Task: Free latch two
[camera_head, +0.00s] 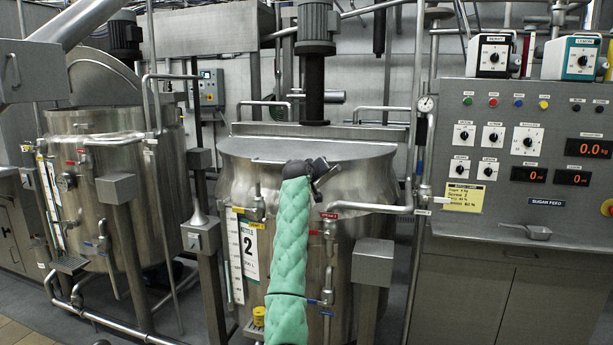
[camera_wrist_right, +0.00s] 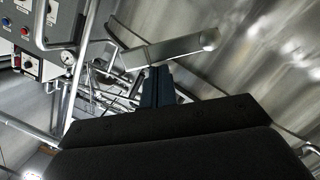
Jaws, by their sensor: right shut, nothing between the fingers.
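Mixer two (camera_head: 330,240), a steel vessel with a "2" label, stands in the middle of the head view with its flat lid (camera_head: 310,150) down. My right arm, in a green padded sleeve, reaches up in front of it. My right gripper (camera_head: 318,172) is at the front rim of the lid, small and dark there. In the right wrist view the right gripper (camera_wrist_right: 155,88) is shut and empty. Its fingertips are just below a metal lever with a rounded end (camera_wrist_right: 165,50), which looks like the latch; I cannot tell whether they touch. My left gripper is not in view.
A horizontal pipe (camera_head: 370,207) runs close right of my right gripper. Another mixer (camera_head: 100,150) with a raised lid stands at the left. Posts and pipes crowd the vessel's front.

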